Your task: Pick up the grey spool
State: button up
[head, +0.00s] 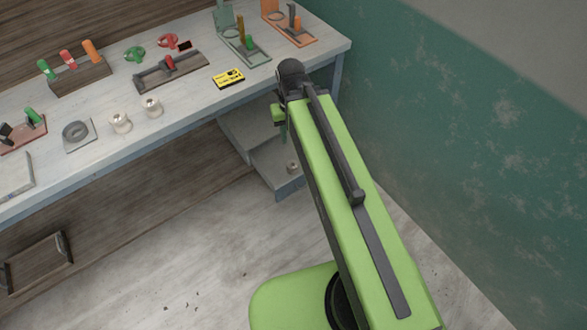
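A small grey spool-like piece (292,167) sits on the low shelf under the right end of the workbench. It is tiny in the head view, so I cannot be sure it is the grey spool. A dark grey ring-shaped piece (76,130) lies on a pale square plate on the bench top. My gripper (282,130) hangs at the far end of my green arm, by the bench's front edge, above and apart from the low shelf. It is mostly hidden by the arm's end, and I cannot see whether its fingers are apart.
The workbench (200,117) holds two pale round pieces (120,121), a yellow-black box (228,78), a tool rack (80,75) and coloured stands (288,25). A green wall (450,100) is close on the right. The floor (215,250) is mostly clear, with dark crumbs.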

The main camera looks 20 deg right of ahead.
aim_at(292, 165)
jog(key=u, duration=1.05)
jog(key=i, duration=0.8)
jog(key=u, duration=0.2)
